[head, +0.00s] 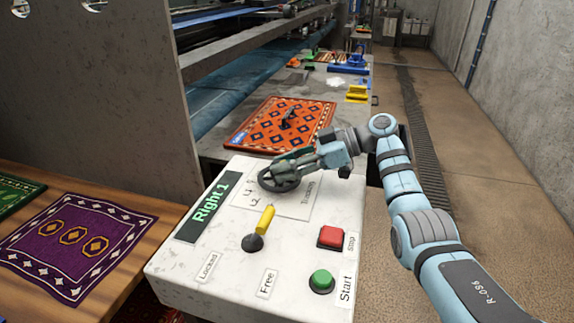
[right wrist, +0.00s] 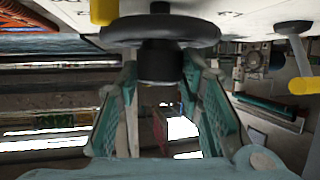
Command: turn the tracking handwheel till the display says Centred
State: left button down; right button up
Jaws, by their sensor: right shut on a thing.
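The dark tracking handwheel (head: 279,183) sits on top of the white control box (head: 225,255), by the label Tracking. The green-lit display (head: 208,208) on the box reads "Right 1". My right gripper (head: 287,163) is at the handwheel from behind. In the right wrist view, the wheel's rim (right wrist: 160,32) lies across the top, and my right fingers (right wrist: 160,68) stand on both sides of a dark round part under it, shut on the handwheel. The exact finger contact is partly hidden. My left gripper is not in view.
On the box are a yellow-handled lever (head: 265,219) near the labels Locked and Free, a red Stop button (head: 331,237) and a green Start button (head: 321,281). An orange rug (head: 265,130) lies behind. A purple rug (head: 75,245) lies on the wooden surface at left.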

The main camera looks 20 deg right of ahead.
jog(key=shift+s+a+f, duration=0.1)
jog(key=shift+f, duration=0.15)
jog(key=o, duration=0.9)
jog(key=shift+c, duration=0.2)
jog(key=shift+a, duration=0.1)
jog(key=shift+r, duration=0.1)
jog(key=v, duration=1.2)
